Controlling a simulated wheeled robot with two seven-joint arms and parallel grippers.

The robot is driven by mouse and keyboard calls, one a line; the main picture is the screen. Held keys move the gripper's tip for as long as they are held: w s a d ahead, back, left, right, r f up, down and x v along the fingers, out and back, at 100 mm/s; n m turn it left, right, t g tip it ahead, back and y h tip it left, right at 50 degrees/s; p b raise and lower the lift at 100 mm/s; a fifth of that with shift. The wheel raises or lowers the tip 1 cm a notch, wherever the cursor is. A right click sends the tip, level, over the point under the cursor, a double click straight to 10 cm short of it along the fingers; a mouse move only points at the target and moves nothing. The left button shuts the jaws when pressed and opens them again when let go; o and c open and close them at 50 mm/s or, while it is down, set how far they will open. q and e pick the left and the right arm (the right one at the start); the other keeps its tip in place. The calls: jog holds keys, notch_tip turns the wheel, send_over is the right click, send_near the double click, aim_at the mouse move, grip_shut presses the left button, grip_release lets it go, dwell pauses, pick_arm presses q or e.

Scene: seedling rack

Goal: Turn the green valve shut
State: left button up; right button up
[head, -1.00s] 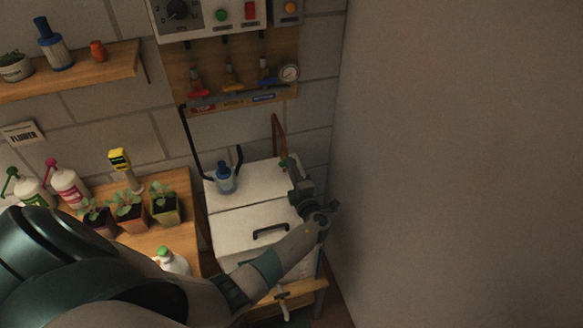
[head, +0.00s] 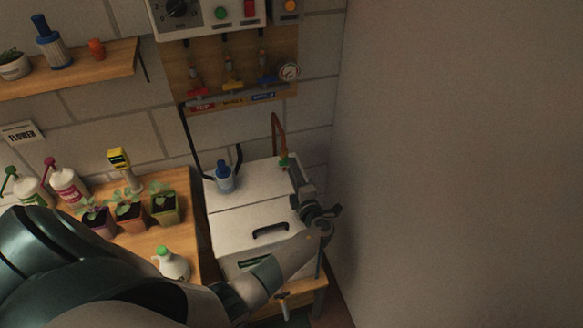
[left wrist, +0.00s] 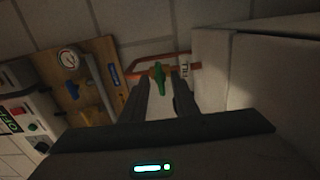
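The green valve (head: 284,160) sits on a copper pipe by the wall, at the back right corner of the white cabinet. In the left wrist view its green handle (left wrist: 158,78) shows straight ahead, between the fingertips in the picture. My left gripper (head: 290,174) reaches up to the valve from the front. In the left wrist view the fingers of my left gripper (left wrist: 159,84) are apart, one on each side of the handle. I cannot tell whether they touch it. My right gripper is in neither view.
A bare wall (head: 450,160) closes the right side. Potted seedlings (head: 130,212) and bottles stand on the wooden bench at left.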

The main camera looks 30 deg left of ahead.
pick_arm(q)
jog(key=v, duration=1.3)
jog(key=shift+s+d, duration=0.25)
jog(key=shift+s, duration=0.05)
jog(key=shift+s+d, duration=0.45)
jog(key=shift+d, duration=0.1)
